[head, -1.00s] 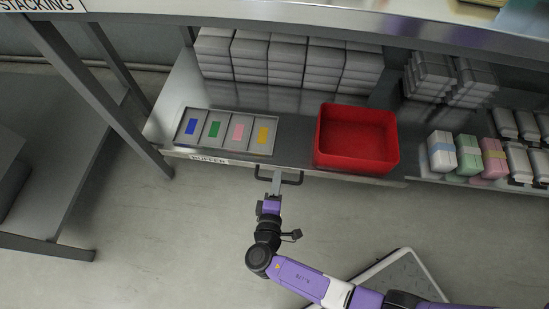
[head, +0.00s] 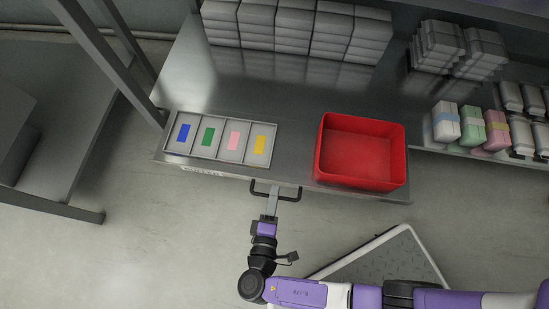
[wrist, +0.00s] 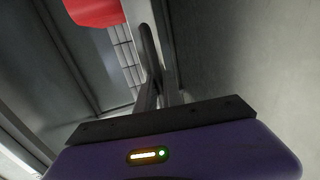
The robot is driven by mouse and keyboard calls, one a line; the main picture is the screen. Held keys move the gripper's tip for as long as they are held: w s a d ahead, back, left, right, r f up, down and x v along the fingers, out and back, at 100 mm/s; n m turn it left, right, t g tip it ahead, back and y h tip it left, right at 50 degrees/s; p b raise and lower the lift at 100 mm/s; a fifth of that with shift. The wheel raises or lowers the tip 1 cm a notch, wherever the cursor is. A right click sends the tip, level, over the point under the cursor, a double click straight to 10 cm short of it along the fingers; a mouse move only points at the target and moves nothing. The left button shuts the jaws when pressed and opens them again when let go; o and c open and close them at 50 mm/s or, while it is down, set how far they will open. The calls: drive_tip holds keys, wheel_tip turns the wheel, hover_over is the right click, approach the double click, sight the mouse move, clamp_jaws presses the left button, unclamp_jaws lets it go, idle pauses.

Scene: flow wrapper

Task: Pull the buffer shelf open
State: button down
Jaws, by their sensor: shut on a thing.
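The buffer shelf (head: 293,152) is a grey metal shelf under the workbench. It juts out toward me past the fixed shelf beside it. A black bar handle (head: 290,197) is on its front edge, right of a dim label. My gripper (head: 272,194) is shut on the handle, with the arm reaching up from the bottom of the head view. In the wrist view the fingers (wrist: 158,92) close on the dark handle bar (wrist: 149,48); the exact contact is partly hidden.
A divided tray (head: 220,139) with blue, green, pink and yellow cards and an open, empty red bin (head: 360,153) ride on the shelf. Grey stacks (head: 295,30) stand behind. Wrapped packs (head: 470,126) sit at right. A metal post (head: 112,65) stands left.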

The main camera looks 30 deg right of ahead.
drive_tip(key=c, duration=1.5)
unclamp_jaws()
drive_tip(key=shift+s, duration=0.1)
drive_tip(key=p+v, duration=0.1)
drive_tip(key=v, duration=0.6)
drive_tip(key=shift+s+a, duration=0.25)
